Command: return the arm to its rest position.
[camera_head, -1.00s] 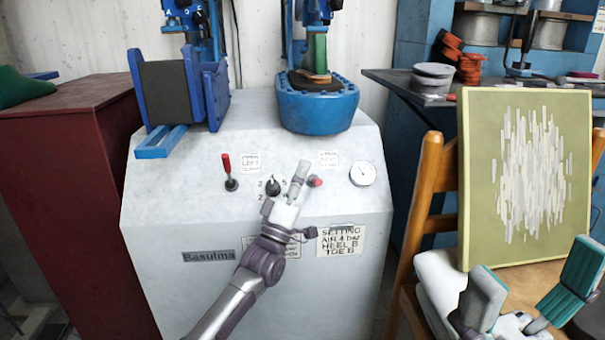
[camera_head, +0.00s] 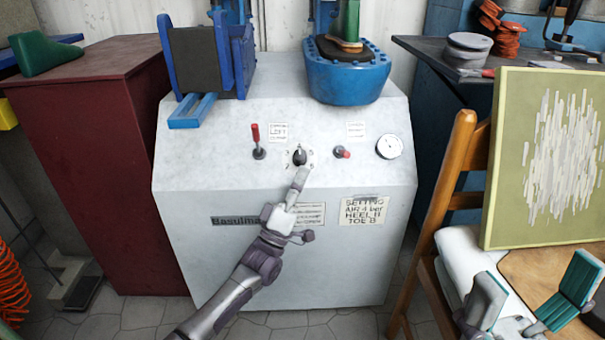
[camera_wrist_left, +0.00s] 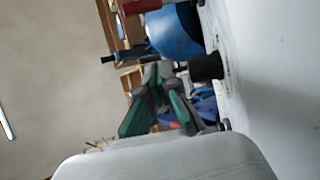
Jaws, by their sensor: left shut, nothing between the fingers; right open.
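My left gripper (camera_head: 300,176) is shut and empty. Its fingertips are in front of the white machine's panel (camera_head: 200,180), just below the black rotary knob (camera_head: 299,157) in the picture; I cannot tell if they touch the panel. In the left wrist view, its green-padded fingers (camera_wrist_left: 159,72) come together at the tips, close to the pale panel surface. My right gripper (camera_head: 535,290) is open and empty at the lower right, in front of the chair.
The panel carries a red-handled lever (camera_head: 256,138), a red button (camera_head: 342,152) and a gauge (camera_head: 389,146). A wooden chair (camera_head: 462,150) with a green patterned board (camera_head: 545,160) stands at right. A dark red cabinet (camera_head: 110,170) stands at left.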

